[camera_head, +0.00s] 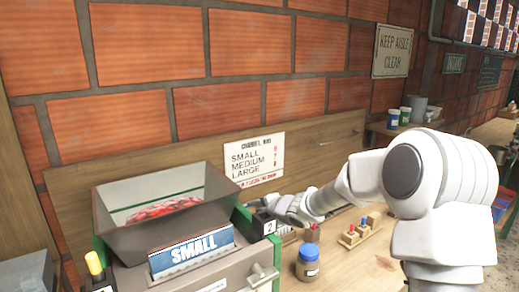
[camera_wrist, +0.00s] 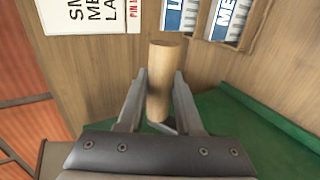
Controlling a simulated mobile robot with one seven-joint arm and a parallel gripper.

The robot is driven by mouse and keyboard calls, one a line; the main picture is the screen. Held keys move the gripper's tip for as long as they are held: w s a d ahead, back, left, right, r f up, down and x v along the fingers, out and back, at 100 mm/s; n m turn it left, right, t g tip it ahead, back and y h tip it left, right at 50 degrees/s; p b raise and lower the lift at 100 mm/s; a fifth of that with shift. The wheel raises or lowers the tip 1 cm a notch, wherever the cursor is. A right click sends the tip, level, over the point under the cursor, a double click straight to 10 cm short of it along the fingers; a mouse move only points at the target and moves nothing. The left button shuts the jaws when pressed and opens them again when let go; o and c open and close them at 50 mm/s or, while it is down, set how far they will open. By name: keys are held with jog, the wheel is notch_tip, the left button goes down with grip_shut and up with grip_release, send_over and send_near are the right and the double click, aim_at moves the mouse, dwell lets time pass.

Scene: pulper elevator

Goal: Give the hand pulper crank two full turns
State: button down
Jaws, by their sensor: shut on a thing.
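The hand pulper has a grey hopper (camera_head: 125,232) with red cherries (camera_head: 163,209) inside, and a blue SMALL sign (camera_head: 190,254) on its front. Its green body side (camera_wrist: 245,115) shows at the right in the wrist view. The crank's wooden handle (camera_wrist: 165,65) is a light cylinder between my two fingers. My gripper (camera_wrist: 160,88) is shut on this handle, with its top end standing out past the fingertips. In the head view my gripper (camera_head: 254,204) is at the hopper's right side. The crank arm is mostly hidden behind the pulper and my gripper.
A jar with a blue lid (camera_head: 307,265) and a wooden block with coloured pegs (camera_head: 360,232) stand on the bench right of the pulper. A yellow-tipped lever (camera_head: 95,264) is at the left. A board with a size sign (camera_head: 255,160) stands close behind.

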jog(key=shift+r, duration=0.6)
